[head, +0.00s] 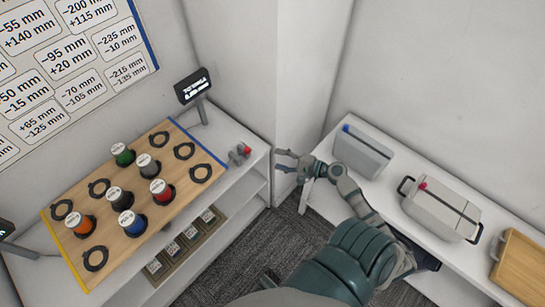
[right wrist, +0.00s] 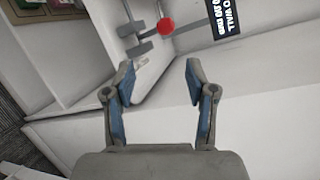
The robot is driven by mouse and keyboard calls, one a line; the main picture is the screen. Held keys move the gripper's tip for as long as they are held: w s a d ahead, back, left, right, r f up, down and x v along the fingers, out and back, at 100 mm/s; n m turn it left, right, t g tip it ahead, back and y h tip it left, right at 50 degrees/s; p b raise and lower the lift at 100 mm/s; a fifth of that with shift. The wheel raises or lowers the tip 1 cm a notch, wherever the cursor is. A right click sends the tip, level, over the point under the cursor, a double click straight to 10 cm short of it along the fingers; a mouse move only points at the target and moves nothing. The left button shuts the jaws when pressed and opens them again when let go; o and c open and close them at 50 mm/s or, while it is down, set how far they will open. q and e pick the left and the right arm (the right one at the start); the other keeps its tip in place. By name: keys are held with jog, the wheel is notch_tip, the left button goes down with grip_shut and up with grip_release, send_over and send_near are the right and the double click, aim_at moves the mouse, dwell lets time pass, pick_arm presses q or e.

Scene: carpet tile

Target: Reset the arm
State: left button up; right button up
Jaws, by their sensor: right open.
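My right arm reaches up from the bottom of the head view, and its gripper (head: 277,160) is beside the right end of the white shelf unit. In the right wrist view the right gripper (right wrist: 160,75) has its two blue-padded fingers spread wide, with nothing between them. A small grey device with a red knob (head: 246,149) stands on the shelf top, left of the gripper. The red knob also shows in the right wrist view (right wrist: 166,26), beyond the fingertips. My left gripper is not in view.
A wooden board (head: 150,168) with black rings and several coloured cylinders lies on the left shelf. A small display (head: 192,87) stands behind it. On the right counter are a grey bin (head: 362,153), a lidded box (head: 441,211) and a wooden tray (head: 520,265). Carpet lies between.

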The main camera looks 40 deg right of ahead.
dwell(0.6)
jog(key=s+a+f+n+g+h, duration=0.1)
jog(key=s+a+f+n+g, duration=0.15)
jog(key=f, duration=0.45)
jog(key=s+a+f+n+g+p, duration=0.1)
jog(key=s+a+f+n+g, duration=0.15)
jog(key=f, duration=0.45)
jog(key=s+a+f+n+g+h, duration=0.1)
jog(key=s+a+f+n+g, duration=0.2)
jog(key=f, duration=0.4)
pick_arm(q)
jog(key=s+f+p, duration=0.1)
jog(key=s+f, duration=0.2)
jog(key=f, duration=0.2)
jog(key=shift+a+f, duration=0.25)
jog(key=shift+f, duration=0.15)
pick_arm(e)
jog(key=s+a+f+n+g+h, duration=0.4)
jog(key=s+a+f+n, duration=0.8)
jog(key=s+f, duration=0.3)
jog(key=shift+s+a+f+g, duration=0.4)
jog(key=shift+a+f+g, duration=0.05)
jog(key=shift+a+g, duration=0.15)
